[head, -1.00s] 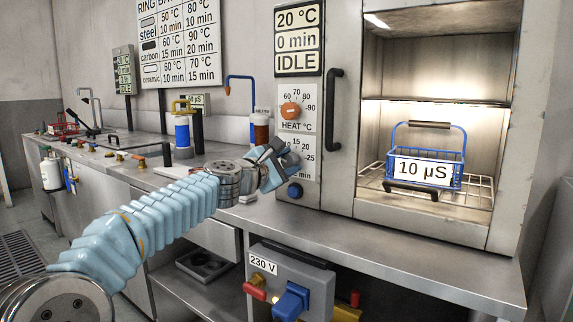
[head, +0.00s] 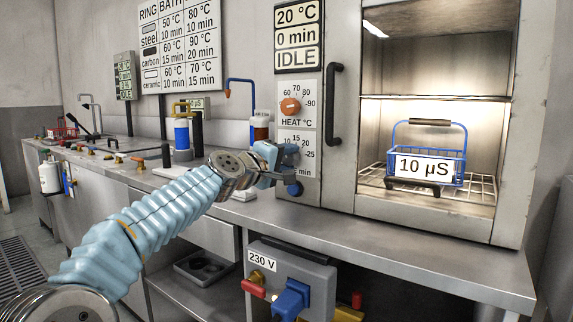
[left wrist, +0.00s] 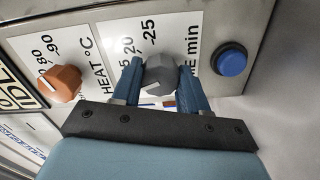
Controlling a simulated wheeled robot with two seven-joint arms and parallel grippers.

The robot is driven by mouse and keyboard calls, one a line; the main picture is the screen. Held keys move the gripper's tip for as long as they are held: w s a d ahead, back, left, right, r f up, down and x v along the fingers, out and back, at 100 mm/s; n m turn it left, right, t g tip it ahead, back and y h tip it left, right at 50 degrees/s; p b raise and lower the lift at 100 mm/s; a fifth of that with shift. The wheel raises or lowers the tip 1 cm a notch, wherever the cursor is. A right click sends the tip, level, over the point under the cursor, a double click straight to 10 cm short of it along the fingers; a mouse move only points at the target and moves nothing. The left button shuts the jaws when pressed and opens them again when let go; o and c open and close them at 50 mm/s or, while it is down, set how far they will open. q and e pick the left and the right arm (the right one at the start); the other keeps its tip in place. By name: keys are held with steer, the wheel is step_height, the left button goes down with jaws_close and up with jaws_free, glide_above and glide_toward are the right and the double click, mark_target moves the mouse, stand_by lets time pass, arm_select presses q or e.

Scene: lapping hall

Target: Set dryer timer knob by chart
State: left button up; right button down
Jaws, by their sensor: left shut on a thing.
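The grey timer knob (left wrist: 158,75) sits on the white "TIME min" dial in the left wrist view. My left gripper (left wrist: 160,88) has one finger on each side of the knob and is shut on it. In the head view my left gripper (head: 284,158) hides the knob. The orange heat knob (head: 290,106) is above it. The dryer display (head: 298,40) reads 20 °C, 0 min, IDLE. The ring bath chart (head: 180,45) hangs on the back wall with rows for steel, carbon and ceramic. My right gripper is out of view.
A blue button (head: 295,189) is just below the timer dial. The dryer door handle (head: 334,103) stands out to the right. A 230 V box (head: 290,280) is below the counter.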

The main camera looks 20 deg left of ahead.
arm_select(q)
steer(key=m, duration=0.2)
steer(key=m+b, duration=0.1)
steer(key=m, duration=0.1)
steer(key=m+b, duration=0.1)
steer(key=m, duration=0.1)
steer(key=shift+d+f, duration=0.1)
steer(key=shift+f, duration=0.2)
steer(key=m+b, duration=0.1)
steer(key=m, duration=0.4)
steer(key=shift+b, duration=0.35)
steer(key=shift+m, duration=0.4)
steer(key=o, duration=1.1)
steer(key=shift+c, duration=0.2)
steer(key=shift+r, duration=0.1)
steer(key=shift+s+a, duration=0.3)
steer(key=shift+s, duration=0.05)
steer(key=b+v, duration=0.4)
steer(key=v, duration=0.9)
